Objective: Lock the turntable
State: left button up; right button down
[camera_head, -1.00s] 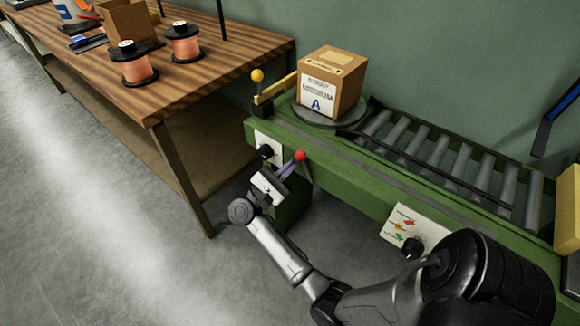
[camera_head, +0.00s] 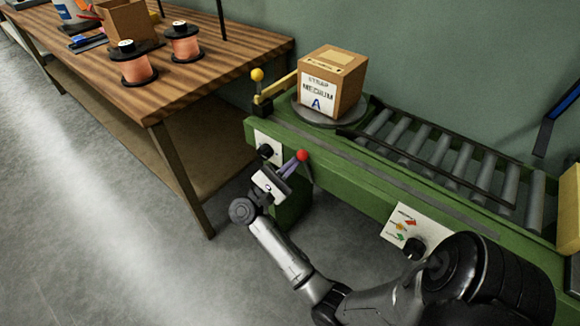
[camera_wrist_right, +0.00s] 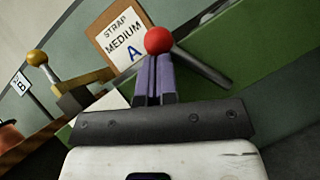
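The turntable (camera_head: 316,118) is a dark round plate at the left end of the green conveyor. A cardboard box (camera_head: 346,88) marked A stands on it. A red ball knob (camera_head: 302,155) on a dark lever (camera_wrist_right: 203,66) is at the conveyor's front side. The knob also shows in the right wrist view (camera_wrist_right: 158,40). My right gripper (camera_head: 293,163) is at the knob, its purple fingers close together and the knob at their tips. I cannot tell whether they touch it. A yellow-knobbed lever (camera_head: 257,75) stands left of the turntable. My left gripper is not in view.
A wooden table (camera_head: 190,85) with copper spools (camera_head: 138,66) and an open carton (camera_head: 127,22) is at the left. Rollers (camera_head: 445,152) run right from the turntable. A control panel (camera_head: 413,230) is on the conveyor's front. Grey floor (camera_head: 90,220) is clear at lower left.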

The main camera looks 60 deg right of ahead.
aim_at(310, 171)
jog(key=shift+s+a+r+b, duration=0.25)
jog(key=shift+s+r+b, duration=0.15)
jog(key=shift+s+b, duration=0.5)
jog(key=shift+s+a+r+b, duration=0.25)
jog(key=shift+s+r+b, duration=0.2)
jog(key=shift+s+b, duration=0.4)
jog(key=shift+s+a+r+b, duration=0.25)
jog(key=shift+s+r+b, duration=0.15)
jog(key=shift+s+b, duration=0.5)
jog(key=shift+s, duration=0.25)
jog(key=shift+s+d, duration=0.2)
jog(key=shift+d, duration=0.15)
jog(key=shift+a, duration=0.1)
jog(key=shift+w+f+b, duration=0.25)
jog(key=shift+w+b, duration=0.1)
jog(key=shift+b, duration=0.15)
jog(key=w+a+p, duration=0.1)
jog(key=w+a, duration=0.5)
jog(key=w, duration=0.4)
jog(key=shift+w+a+f+p, duration=0.3)
jog(key=shift+w+a+p, duration=0.1)
